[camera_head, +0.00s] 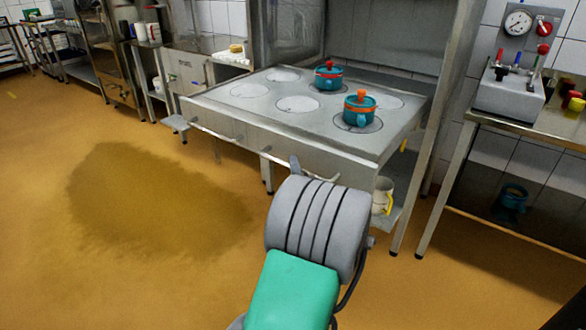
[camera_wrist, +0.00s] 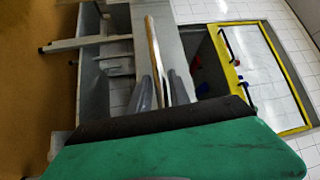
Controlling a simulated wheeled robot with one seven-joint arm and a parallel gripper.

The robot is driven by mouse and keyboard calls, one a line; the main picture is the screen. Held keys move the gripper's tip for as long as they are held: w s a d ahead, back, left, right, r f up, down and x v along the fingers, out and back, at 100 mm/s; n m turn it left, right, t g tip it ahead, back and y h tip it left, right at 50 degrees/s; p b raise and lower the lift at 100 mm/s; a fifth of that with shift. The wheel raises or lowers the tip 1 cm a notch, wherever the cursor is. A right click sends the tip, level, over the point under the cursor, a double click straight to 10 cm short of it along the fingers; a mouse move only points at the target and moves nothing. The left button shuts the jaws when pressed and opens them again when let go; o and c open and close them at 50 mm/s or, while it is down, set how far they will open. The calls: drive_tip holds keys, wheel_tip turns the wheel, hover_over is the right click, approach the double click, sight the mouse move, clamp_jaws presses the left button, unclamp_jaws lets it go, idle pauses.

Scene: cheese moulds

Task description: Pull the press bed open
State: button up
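The press bed (camera_head: 240,112) is a grey steel slab with several round places, jutting out from its upright frame in the head view. A long bar handle (camera_head: 222,138) runs along its front on short brackets. My gripper (camera_head: 295,164) is at the right part of this bar, mostly hidden behind my wrist. In the wrist view, the two fingers of my gripper (camera_wrist: 160,88) flank the bar (camera_wrist: 153,45) closely, one on each side. They look closed on it, though the contact itself is hard to see.
Two teal moulds with orange tops (camera_head: 328,75) (camera_head: 361,108) stand on the bed. A pale jug (camera_head: 382,196) sits on the shelf below. A steel side table (camera_head: 540,122) with a gauge box stands at the right. The floor in front and at left (camera_head: 150,205) is clear, with a dark patch.

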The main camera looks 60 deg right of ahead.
drive_tip(key=shift+o, duration=1.1)
drive_tip(key=b+v, duration=0.1)
drive_tip(key=v, duration=0.7)
drive_tip(key=shift+w+r, duration=0.1)
